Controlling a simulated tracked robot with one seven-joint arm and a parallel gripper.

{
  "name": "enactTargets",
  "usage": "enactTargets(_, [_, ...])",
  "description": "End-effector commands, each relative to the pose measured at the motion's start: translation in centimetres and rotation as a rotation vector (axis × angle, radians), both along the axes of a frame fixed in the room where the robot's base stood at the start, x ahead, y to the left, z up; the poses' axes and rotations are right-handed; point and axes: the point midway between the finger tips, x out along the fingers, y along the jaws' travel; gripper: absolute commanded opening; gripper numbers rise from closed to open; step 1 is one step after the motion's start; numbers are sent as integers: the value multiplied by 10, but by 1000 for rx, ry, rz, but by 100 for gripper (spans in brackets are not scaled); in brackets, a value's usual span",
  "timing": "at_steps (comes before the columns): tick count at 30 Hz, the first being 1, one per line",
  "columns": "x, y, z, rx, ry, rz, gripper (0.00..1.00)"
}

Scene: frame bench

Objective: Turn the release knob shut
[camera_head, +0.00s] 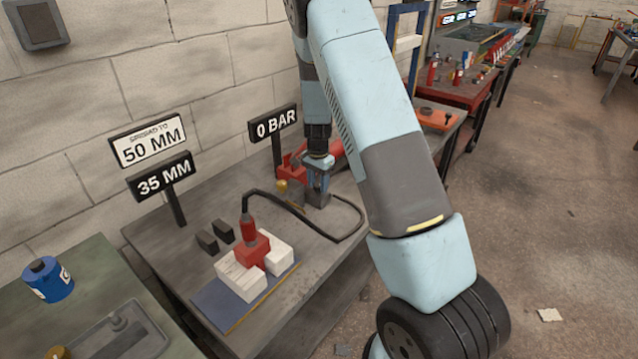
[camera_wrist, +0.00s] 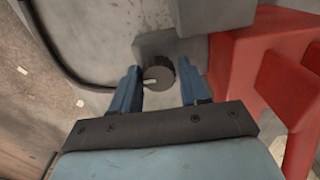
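The release knob (camera_wrist: 159,78) is a dark round knob with a white pointer mark, on a grey block in the wrist view. The pointer points to the left and slightly down. My gripper (camera_wrist: 159,69) is open, with one blue finger on each side of the knob and a visible gap on both sides. In the head view my gripper (camera_head: 318,186) reaches down at the bench beside the red pump (camera_head: 295,163); the knob is hidden there. A sign (camera_head: 275,124) by the pump reads 0 BAR.
Red pump parts (camera_wrist: 270,75) stand close to the right finger in the wrist view. A black hose (camera_head: 290,207) runs over the bench to a red spreader (camera_head: 251,248) between white blocks. Signs read SPREAD TO 50 MM (camera_head: 148,142) and 35 MM (camera_head: 162,176).

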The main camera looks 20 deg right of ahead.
Motion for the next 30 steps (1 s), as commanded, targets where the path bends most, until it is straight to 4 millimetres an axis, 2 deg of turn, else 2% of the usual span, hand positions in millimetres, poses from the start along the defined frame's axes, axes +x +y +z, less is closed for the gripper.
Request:
enactTargets(1, [0, 0, 0, 0, 0, 1, 50])
enactTargets(6, [-1, -1, 0, -1, 2, 0, 65])
enactTargets(13, [-1, -1, 0, -1, 2, 0, 65])
enactTargets(17, [0, -1, 7, -1, 0, 1, 65])
enactTargets(22, [0, -1, 33, 0, -1, 1, 65])
enactTargets(30, [1, -1, 87, -1, -2, 2, 65])
